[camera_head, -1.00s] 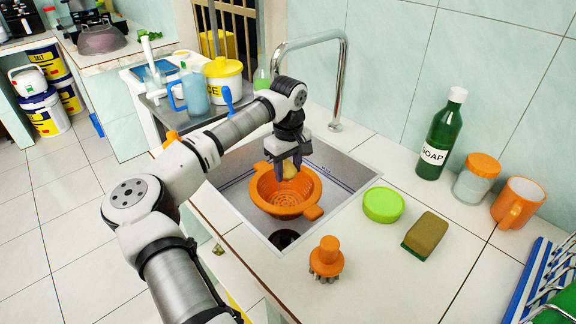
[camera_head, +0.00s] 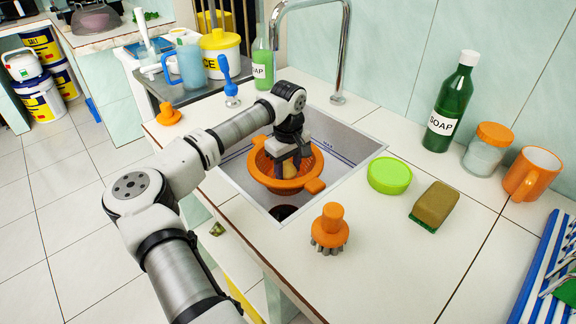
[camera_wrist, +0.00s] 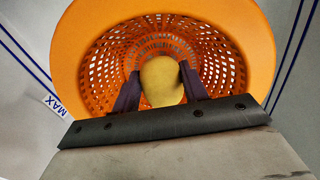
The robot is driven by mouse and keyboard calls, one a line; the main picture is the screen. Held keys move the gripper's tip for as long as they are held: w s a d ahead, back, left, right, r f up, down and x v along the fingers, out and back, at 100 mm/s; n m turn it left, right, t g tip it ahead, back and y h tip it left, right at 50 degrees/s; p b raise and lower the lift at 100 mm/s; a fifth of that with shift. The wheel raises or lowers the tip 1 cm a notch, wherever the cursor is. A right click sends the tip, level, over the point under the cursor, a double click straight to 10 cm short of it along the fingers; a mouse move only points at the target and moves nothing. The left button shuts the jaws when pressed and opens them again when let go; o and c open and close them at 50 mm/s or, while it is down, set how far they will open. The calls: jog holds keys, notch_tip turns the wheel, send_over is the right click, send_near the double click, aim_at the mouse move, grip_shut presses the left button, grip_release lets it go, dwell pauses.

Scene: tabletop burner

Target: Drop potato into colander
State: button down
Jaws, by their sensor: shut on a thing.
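An orange colander (camera_head: 262,177) stands in the steel sink, and its holed bowl fills much of the wrist view (camera_wrist: 240,40). My gripper (camera_head: 290,172) points down inside the colander's rim. Its two dark fingers (camera_wrist: 160,85) are shut on the potato (camera_wrist: 160,80), a yellow-brown lump held between the fingertips. The potato also shows below the fingers in the head view (camera_head: 289,170). I cannot tell whether the potato touches the bowl's bottom.
The sink (camera_head: 352,150) has a dark drain (camera_head: 284,212) near its front.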

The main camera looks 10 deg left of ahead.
jog(key=shift+f+b, duration=0.45)
jog(key=shift+f, duration=0.2)
jog(key=c, duration=0.7)
grip_release()
jog(key=shift+r, duration=0.1)
notch_tip(320, 180, up, 14)
jog(key=shift+f, duration=0.15)
